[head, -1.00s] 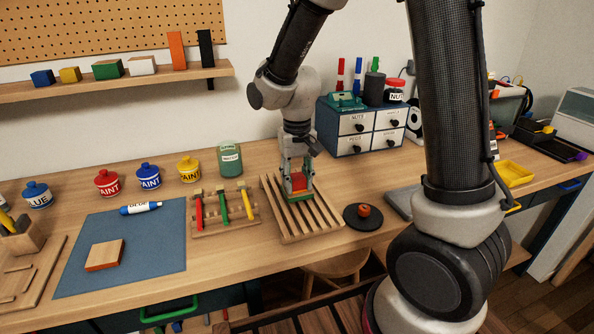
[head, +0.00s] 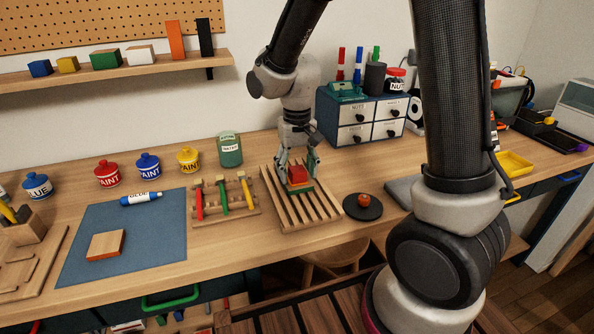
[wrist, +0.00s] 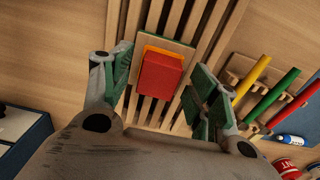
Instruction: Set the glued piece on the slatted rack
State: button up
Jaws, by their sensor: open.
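The glued piece (head: 299,175) has a red block on an orange layer over a flat green base. It rests on the slats of the wooden slatted rack (head: 322,211), towards the back half. In the wrist view, the piece's red top (wrist: 161,74) is seen from above and the green base lies across the slats (wrist: 209,28). My gripper (head: 298,167) is right above and around the piece. Its green-padded fingers (wrist: 162,80) are spread, one on each side of the red block with a visible gap on both sides.
A small rack with red, green and yellow-handled tools (head: 224,212) stands close to the left of the slatted rack. A dark round disc with a red knob (head: 362,207) lies to its right. A drawer cabinet (head: 361,122) and green jar (head: 230,150) stand behind.

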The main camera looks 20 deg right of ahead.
notch_tip(320, 180, up, 11)
jog(key=shift+r, duration=0.2)
dwell(0.5)
